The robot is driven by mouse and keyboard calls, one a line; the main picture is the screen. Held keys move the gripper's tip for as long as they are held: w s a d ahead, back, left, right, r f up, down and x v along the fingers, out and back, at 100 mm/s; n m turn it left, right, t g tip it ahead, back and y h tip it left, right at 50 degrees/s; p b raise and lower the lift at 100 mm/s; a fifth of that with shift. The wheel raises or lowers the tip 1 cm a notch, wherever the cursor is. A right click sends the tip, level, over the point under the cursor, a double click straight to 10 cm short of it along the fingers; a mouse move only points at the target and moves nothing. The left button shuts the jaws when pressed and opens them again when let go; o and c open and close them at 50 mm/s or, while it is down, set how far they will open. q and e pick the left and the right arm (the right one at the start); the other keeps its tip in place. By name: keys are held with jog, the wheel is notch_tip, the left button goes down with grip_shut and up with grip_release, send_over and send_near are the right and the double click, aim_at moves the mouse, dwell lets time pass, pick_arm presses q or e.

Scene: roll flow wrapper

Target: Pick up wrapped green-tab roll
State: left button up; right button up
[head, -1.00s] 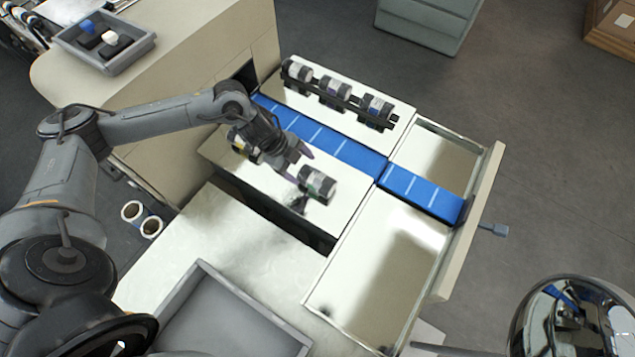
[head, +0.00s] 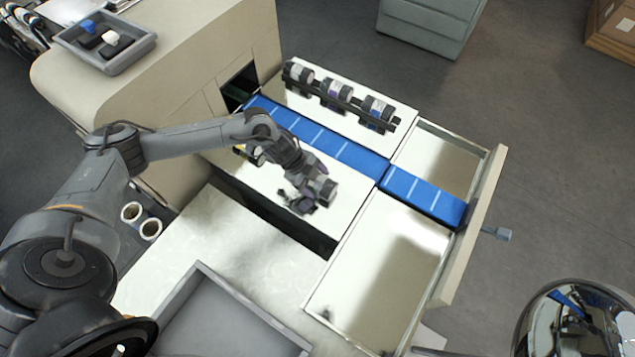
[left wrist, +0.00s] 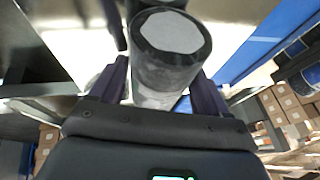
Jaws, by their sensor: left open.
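A dark-ended roll (head: 327,190) stands at the front of the cream machine top, mostly hidden by my left gripper (head: 312,194). In the left wrist view the roll (left wrist: 170,50) shows a black rim, a pale grey round end and a whitish lower part. My left gripper (left wrist: 158,92) is open, with one dark finger on each side of the roll. I cannot tell whether the fingers touch it. The green tab cannot be made out now. My right gripper is not in view.
A blue conveyor belt (head: 335,148) runs behind the roll. Several rolls sit on a black rack (head: 345,98) beyond it. Another roll (head: 248,152) is partly behind my left arm. A grey tray (head: 190,300) lies in front. An open-topped bay (head: 385,270) is at right.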

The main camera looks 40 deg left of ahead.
pick_arm(q)
jog(key=shift+f, duration=0.15)
jog(key=shift+c, duration=0.3)
jog(key=c, duration=0.9)
